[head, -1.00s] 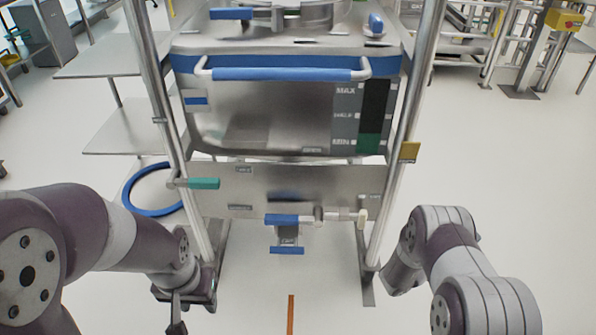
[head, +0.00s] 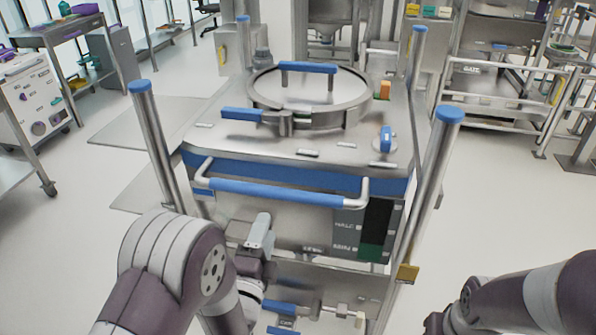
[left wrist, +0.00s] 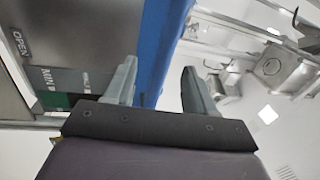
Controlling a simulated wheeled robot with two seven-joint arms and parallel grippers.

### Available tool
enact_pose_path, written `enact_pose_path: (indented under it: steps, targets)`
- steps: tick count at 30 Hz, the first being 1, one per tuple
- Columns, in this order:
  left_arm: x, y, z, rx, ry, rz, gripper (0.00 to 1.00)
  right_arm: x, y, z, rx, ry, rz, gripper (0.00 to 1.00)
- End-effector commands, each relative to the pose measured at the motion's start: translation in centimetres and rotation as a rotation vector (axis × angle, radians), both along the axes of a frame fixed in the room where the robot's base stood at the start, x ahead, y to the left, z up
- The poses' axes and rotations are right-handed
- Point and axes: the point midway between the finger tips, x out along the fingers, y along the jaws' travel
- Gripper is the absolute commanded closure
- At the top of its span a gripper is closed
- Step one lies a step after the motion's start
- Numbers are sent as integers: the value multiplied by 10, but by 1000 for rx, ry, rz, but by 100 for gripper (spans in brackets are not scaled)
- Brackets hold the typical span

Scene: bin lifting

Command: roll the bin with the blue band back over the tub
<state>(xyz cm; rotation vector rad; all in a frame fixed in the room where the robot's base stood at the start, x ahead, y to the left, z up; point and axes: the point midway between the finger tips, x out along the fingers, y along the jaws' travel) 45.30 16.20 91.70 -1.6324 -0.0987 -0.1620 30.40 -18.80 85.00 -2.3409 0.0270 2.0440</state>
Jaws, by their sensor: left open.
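The steel bin (head: 310,228) stands upright in a tall post frame straight ahead, with a blue band (head: 390,186) below its lid. A blue push handle (head: 275,192) crosses its front. My left gripper (head: 262,232) is raised to the bin's front, just below the handle, and is open. In the left wrist view, a blue bar (left wrist: 163,45), apparently the handle, runs between its open fingers (left wrist: 158,85); I cannot tell whether they touch it. My right arm's end (head: 455,312) is low at the right, its fingers not clear. I cannot make out the tub.
Steel posts with blue caps (head: 450,113) flank the bin. A valve with a blue lever (head: 280,307) sits below it. A cart (head: 40,100) stands at the far left and steel rails (head: 500,110) at the back right. The floor on the right is open.

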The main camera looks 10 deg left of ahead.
Motion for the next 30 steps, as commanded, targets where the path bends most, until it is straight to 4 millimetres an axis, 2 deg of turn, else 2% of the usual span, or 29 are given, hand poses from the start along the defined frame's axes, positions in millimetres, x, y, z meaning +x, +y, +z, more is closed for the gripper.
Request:
enact_pose_path:
  steps: [2,5,12,18,22,29,30]
  targets:
    - [1,0,7,55,-34,10,45,-5,0,0,-7,28,52,47]
    - [13,0,9,72,-33,13,45,-5,0,0,-8,25,65,47]
    - [72,-3,21,69,-31,13,45,-4,0,3,-6,23,61,47]
    - [110,-4,28,68,-29,12,45,-4,0,4,-6,23,59,47]
    - [121,-4,29,67,-28,12,45,-4,0,5,-6,22,58,47]
    - [123,-4,29,67,-27,12,45,-4,0,4,-6,22,58,47]
    - [123,-4,29,67,-27,12,48,-4,0,4,-6,22,58,47]
